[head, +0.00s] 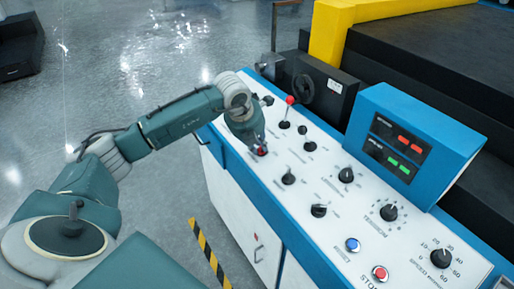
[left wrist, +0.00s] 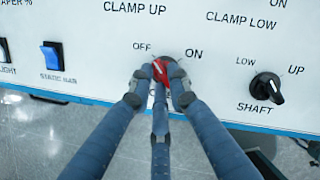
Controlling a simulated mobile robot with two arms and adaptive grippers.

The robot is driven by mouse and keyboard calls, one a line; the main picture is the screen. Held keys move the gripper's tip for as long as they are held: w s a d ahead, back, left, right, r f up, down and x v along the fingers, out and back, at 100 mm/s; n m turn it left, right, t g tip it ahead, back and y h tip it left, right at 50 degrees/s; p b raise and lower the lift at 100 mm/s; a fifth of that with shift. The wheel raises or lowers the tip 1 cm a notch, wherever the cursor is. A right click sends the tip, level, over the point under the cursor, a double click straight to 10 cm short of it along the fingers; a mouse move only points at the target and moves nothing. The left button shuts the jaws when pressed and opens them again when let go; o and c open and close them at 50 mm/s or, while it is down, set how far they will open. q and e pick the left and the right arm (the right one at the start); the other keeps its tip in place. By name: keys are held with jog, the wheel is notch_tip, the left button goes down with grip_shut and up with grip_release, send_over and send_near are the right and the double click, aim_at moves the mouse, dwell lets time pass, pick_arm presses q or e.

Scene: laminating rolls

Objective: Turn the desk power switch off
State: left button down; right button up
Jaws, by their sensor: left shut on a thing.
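The desk power switch is a red knob (left wrist: 160,71) on the white panel, between the printed words OFF on its left and ON on its right. In the head view the red knob (head: 262,151) sits near the panel's left edge. My left gripper (left wrist: 161,76) is shut on it, with fingers on both sides and one below. In the head view my left gripper (head: 258,146) reaches down onto the panel. The fingers cover part of the knob and the label under it, so I cannot tell exactly which way it points. My right gripper is in neither view.
A black SHAFT knob (left wrist: 266,88) stands right of the gripper and a blue rocker switch (left wrist: 53,58) left. The control desk (head: 330,215) carries several more knobs, a red-topped lever (head: 289,101) and a display box (head: 409,142). Open floor lies left of the desk.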

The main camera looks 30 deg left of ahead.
pick_arm(q)
jog(key=shift+w+d+r+n, duration=0.1)
jog(key=shift+w+r+n, duration=0.25)
jog(key=shift+n, duration=0.35)
jog(key=shift+b, duration=0.3)
jog(key=shift+r+n+y, duration=0.15)
jog(key=shift+n+y, duration=0.15)
jog(key=c, duration=1.9)
grip_release()
jog(key=shift+c, duration=0.2)
jog(key=shift+o, duration=1.3)
jog(key=shift+f, duration=0.3)
jog(key=v, duration=1.2)
